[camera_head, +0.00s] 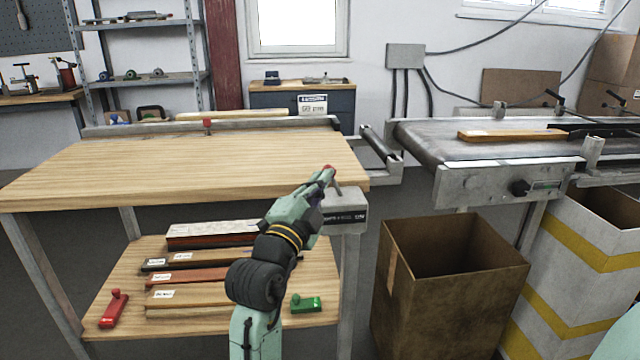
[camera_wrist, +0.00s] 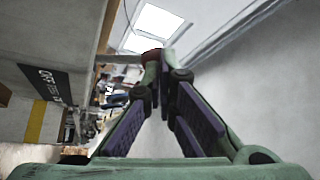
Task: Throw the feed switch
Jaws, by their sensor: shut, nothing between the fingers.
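The feed switch is a grey box (camera_head: 345,199) at the front right corner of the wooden table, with a dark label on its front. A short lever (camera_head: 335,186) stands on it and leans slightly left, with a red knob at its top. In the wrist view the label (camera_wrist: 46,82) reads upside down, with "OFF" legible, and the red knob (camera_wrist: 151,55) shows at the fingertips. My gripper (camera_head: 326,174) is shut and empty, its fingertips beside or against the knob; I cannot tell if they touch. It partly hides the lever.
A conveyor (camera_head: 440,145) carrying a plank (camera_head: 510,136) stands at the right, with a black dial (camera_head: 520,187) on its side. An open cardboard box (camera_head: 450,290) stands below. The tabletop (camera_head: 190,165) is mostly clear. A lower shelf (camera_head: 120,262) holds several boards.

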